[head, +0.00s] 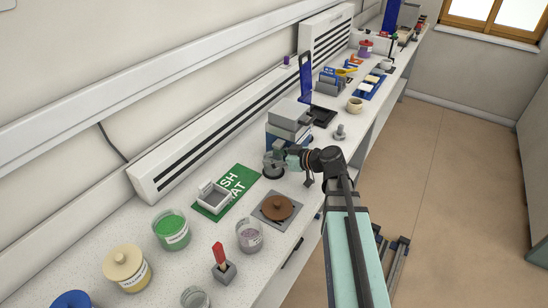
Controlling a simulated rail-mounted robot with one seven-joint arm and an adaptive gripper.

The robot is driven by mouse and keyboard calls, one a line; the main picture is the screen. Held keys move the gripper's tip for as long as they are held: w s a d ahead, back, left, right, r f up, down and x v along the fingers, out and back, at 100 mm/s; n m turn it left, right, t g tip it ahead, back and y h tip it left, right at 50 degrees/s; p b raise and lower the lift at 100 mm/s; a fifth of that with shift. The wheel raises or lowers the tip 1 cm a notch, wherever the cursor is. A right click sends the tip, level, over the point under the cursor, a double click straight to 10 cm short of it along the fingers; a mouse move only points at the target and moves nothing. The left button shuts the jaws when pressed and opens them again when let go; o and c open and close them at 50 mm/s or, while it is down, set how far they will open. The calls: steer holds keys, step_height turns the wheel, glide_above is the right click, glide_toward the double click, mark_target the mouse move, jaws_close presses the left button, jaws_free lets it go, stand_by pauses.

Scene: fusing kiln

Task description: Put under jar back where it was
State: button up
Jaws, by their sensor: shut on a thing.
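My gripper (274,161) is at the end of my arm, low over the worktop in front of a grey and blue box-shaped unit. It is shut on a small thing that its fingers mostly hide. A dark round shape (273,173) shows right below the fingers; I cannot tell whether it is the held thing or lies on the worktop. Along the near worktop stand a green jar (171,229), a yellow-labelled jar (127,268) with a cream lid, a blue-topped jar (72,301), a clear jar with purplish bits (250,237) and another clear jar (195,298).
A brown lidded dish (277,208) sits on a grey plate. A red-handled tool stands in a grey block (224,270). The grey unit (289,120) is close behind my gripper. More items crowd the far worktop.

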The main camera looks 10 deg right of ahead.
steer(key=shift+f, duration=0.15)
steer(key=o, duration=0.9)
steer(key=shift+o, duration=0.2)
steer(key=shift+r, duration=0.2)
steer(key=shift+s+d, duration=0.25)
steer(key=b+v, duration=0.2)
steer(key=v, duration=0.9)
steer(key=shift+r+b, duration=0.2)
steer(key=shift+b, duration=0.2)
steer(key=shift+s+d, duration=0.1)
